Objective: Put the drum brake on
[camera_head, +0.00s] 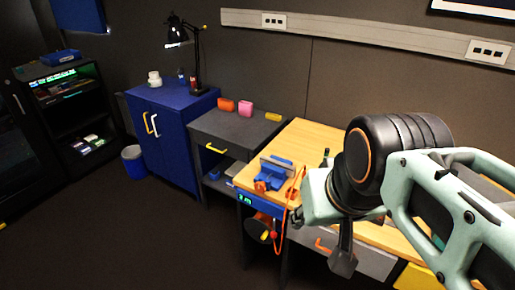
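I cannot pick out a drum brake or a trackball for certain. A small blue panel (258,206) with a green lit display sits on the front edge of the wooden workbench (318,137). My arm comes in from the right, over the workbench, and hides much of its right part. My gripper (342,262) is at the arm's lower end, in front of the bench and to the right of the blue panel. One dark finger points down; whether the gripper is open or shut is unclear.
A blue vise-like device (274,176) with orange parts stands on the bench's left end. An orange cord (281,235) hangs at the front. A grey cabinet (235,131), blue cabinet (172,132), bin (133,161) and black shelf (72,110) stand left. The floor in front is clear.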

